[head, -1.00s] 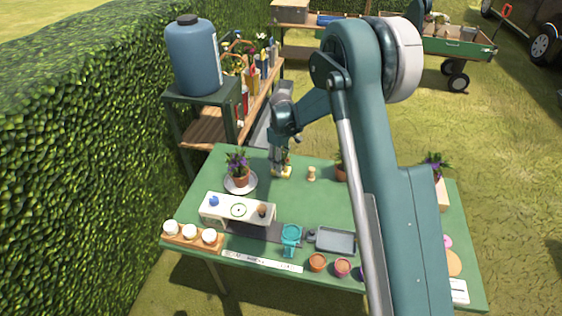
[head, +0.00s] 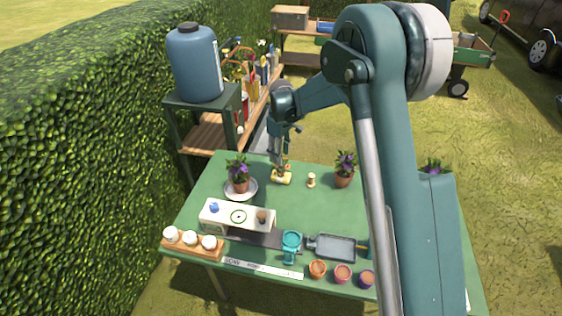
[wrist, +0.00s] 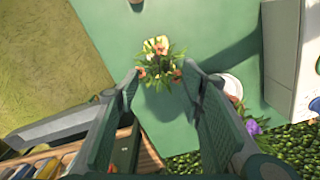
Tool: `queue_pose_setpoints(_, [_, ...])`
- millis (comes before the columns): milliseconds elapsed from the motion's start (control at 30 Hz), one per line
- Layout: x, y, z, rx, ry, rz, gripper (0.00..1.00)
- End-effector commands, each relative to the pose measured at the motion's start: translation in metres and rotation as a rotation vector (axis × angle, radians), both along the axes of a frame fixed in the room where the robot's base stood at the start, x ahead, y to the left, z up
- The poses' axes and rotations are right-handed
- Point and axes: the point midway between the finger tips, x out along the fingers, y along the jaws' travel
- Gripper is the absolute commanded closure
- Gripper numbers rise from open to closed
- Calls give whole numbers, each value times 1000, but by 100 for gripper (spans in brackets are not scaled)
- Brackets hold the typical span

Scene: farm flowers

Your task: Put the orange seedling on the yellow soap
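The yellow soap (head: 281,179) lies on the green table near its far edge. The orange seedling (wrist: 160,69), with green leaves and orange flowers, shows just beyond my fingertips in the wrist view. In the head view my gripper (head: 278,160) is above the soap.
Purple potted plants stand left (head: 238,175) and right (head: 345,168) of the soap. A white stand (head: 222,220), grey tray (head: 336,247) and several pots line the near side. The table's middle is clear.

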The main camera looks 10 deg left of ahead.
Motion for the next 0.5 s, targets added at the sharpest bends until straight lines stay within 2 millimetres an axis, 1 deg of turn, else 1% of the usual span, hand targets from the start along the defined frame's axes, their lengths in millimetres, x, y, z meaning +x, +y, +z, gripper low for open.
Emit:
queue_pose_setpoints(33, [0, 0, 9, 0, 0, 0, 61])
queue_pose_setpoints(200, [0, 0, 29, 0, 0, 0, 61])
queue_pose_setpoints(333, [0, 0, 37, 0, 0, 0, 61])
queue_pose_setpoints(500, [0, 0, 41, 0, 0, 0, 61])
